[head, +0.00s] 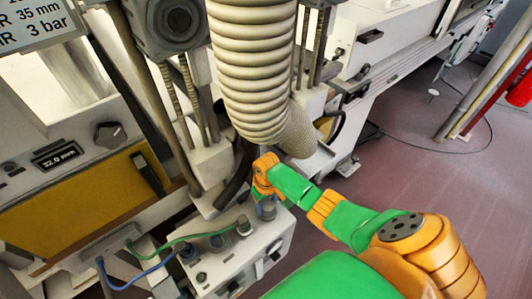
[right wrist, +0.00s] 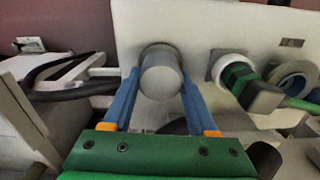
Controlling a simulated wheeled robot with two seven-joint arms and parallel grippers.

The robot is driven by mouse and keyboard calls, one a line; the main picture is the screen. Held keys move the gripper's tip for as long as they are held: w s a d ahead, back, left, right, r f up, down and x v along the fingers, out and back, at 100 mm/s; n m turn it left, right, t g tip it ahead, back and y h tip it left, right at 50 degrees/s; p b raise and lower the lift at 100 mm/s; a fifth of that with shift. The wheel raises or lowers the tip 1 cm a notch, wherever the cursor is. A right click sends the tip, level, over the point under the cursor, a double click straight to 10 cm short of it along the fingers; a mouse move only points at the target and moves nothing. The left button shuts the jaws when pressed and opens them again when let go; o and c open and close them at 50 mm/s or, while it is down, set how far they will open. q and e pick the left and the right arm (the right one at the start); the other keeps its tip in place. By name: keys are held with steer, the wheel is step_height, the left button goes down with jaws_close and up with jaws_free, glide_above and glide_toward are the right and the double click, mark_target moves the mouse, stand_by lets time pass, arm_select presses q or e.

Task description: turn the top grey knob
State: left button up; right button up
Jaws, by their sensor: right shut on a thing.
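The grey knob (right wrist: 160,76) is a round cylinder on the face of a pale control box. In the right wrist view it sits between the two blue fingers of my right gripper (right wrist: 160,88), which is shut on it. In the head view my right arm reaches in from the lower right, and the grey knob (head: 267,211) shows just below the orange wrist at the box's far corner. The fingers are hard to make out there. My left gripper is in neither view.
The pale box (head: 262,240) has a green cable plug (head: 243,226) beside the knob and a blue cable (head: 140,277) further left. A thick ribbed hose (head: 250,70) hangs just behind my wrist. Red-brown floor (head: 420,130) lies open at right.

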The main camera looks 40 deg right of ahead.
mark_target(268, 204)
steer(key=shift+s+f+m, duration=0.1)
steer(key=shift+m, duration=0.95)
steer(key=shift+s+f+m, duration=0.1)
steer(key=shift+m, duration=0.95)
steer(key=o, duration=1.4)
steer(key=shift+c, duration=0.2)
steer(key=shift+d+r, duration=0.1)
steer(key=shift+r, duration=0.05)
steer(key=shift+w, duration=0.1)
steer(key=shift+r, duration=0.45)
step_height(268, 204, up, 6)
steer(key=shift+r, duration=0.1)
